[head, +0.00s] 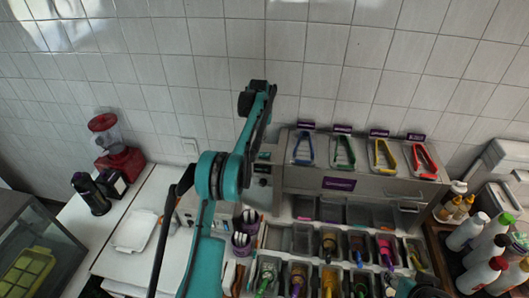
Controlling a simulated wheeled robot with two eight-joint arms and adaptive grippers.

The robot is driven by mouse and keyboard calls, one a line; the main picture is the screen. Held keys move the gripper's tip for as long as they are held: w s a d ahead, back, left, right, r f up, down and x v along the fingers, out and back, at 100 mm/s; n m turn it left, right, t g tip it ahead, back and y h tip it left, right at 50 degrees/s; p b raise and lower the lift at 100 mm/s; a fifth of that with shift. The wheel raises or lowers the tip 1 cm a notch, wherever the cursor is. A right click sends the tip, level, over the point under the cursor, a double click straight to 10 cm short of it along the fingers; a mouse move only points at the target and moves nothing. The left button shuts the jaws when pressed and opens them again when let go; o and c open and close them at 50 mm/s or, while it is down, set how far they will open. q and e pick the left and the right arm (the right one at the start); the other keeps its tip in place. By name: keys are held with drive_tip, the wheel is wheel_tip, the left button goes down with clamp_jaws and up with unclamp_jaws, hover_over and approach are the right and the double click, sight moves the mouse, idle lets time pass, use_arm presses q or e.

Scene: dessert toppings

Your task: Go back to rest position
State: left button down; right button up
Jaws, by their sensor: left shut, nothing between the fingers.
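My left arm rises from the bottom of the head view as a teal and black linkage. Its black end, my left gripper (257,94), is high in front of the tiled wall, left of the hanging tongs. It looks shut, with nothing seen in it. It is apart from the toppings station (345,186) below and to its right.
Blue (303,150), green (343,151), yellow (384,157) and red tongs (424,161) hang on the station. Topping bins with scoops fill the lower middle. A red blender (121,162) stands at left; bottles (467,232) stand at right. A white tray (135,230) lies on the left counter.

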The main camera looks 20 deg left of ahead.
use_arm(q)
drive_tip(key=shift+r, duration=0.2)
idle(0.3)
drive_tip(key=shift+d, duration=0.1)
drive_tip(key=s+d+f+m+t+b, duration=0.1)
drive_tip(key=s+d+f+b, duration=0.1)
drive_tip(key=s+d+b, duration=0.65)
drive_tip(key=s+d+f+m+t+b, duration=0.15)
drive_tip(key=s+d+b, duration=0.35)
drive_tip(key=s+b, duration=0.65)
drive_tip(key=s+d+f+t+b, duration=0.1)
drive_tip(key=s+d+f+b, duration=0.2)
drive_tip(key=s+f+b, duration=0.4)
drive_tip(key=s+d+f+t+b, duration=0.2)
drive_tip(key=s+f+b, duration=0.5)
drive_tip(key=s+f, duration=0.8)
drive_tip(key=shift+d+f, duration=0.45)
